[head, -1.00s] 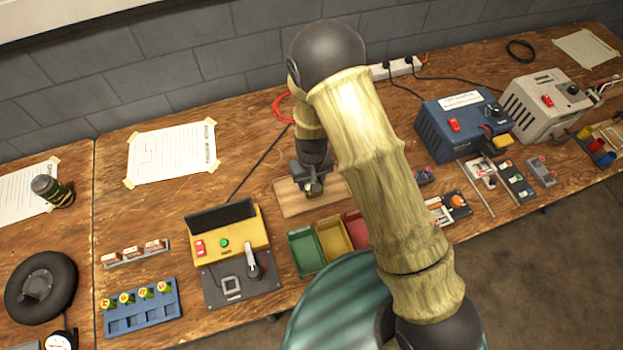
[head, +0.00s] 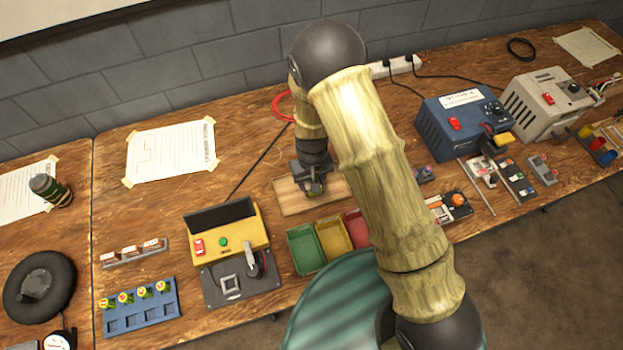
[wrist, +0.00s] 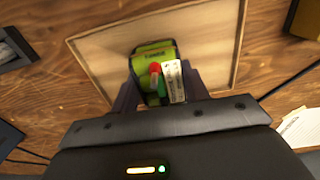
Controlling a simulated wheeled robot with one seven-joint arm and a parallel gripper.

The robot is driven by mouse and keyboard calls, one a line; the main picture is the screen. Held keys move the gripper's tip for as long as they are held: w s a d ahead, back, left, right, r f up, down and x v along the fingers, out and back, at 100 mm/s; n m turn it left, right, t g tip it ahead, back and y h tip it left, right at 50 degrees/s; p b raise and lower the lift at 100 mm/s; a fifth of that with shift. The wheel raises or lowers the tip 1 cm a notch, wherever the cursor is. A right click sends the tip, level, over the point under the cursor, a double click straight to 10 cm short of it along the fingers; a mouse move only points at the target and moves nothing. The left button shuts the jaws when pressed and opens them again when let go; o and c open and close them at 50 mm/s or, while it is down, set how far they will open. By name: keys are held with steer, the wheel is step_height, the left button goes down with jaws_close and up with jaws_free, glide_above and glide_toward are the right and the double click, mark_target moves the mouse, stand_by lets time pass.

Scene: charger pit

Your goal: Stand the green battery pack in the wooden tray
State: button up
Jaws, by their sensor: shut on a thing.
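The green battery pack (wrist: 150,52) is between my gripper's fingers (wrist: 157,88) in the wrist view, with a white label and a red and green part on its near side. My gripper (head: 314,188) is shut on it. The wooden tray (head: 290,203) lies flat on the bench under my gripper. In the wrist view the pale tray floor and its thin rim (wrist: 88,62) surround the pack. I cannot tell whether the pack's bottom touches the tray floor. My arm hides the tray's right part in the head view.
Green (head: 306,249) and yellow (head: 335,238) bins stand just in front of the tray. A yellow tester (head: 232,240) is at the left, a blue power unit (head: 455,125) at the right. A red cable coil (head: 284,104) lies behind.

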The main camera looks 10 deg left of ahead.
steer(key=shift+f, duration=0.25)
stand_by(0.3)
steer(key=o, duration=1.4)
steer(key=shift+o, duration=0.2)
steer(key=shift+r, duration=0.1)
steer(key=shift+r+p, duration=2.6)
steer(key=shift+r, duration=0.85)
steer(key=shift+d, duration=0.1)
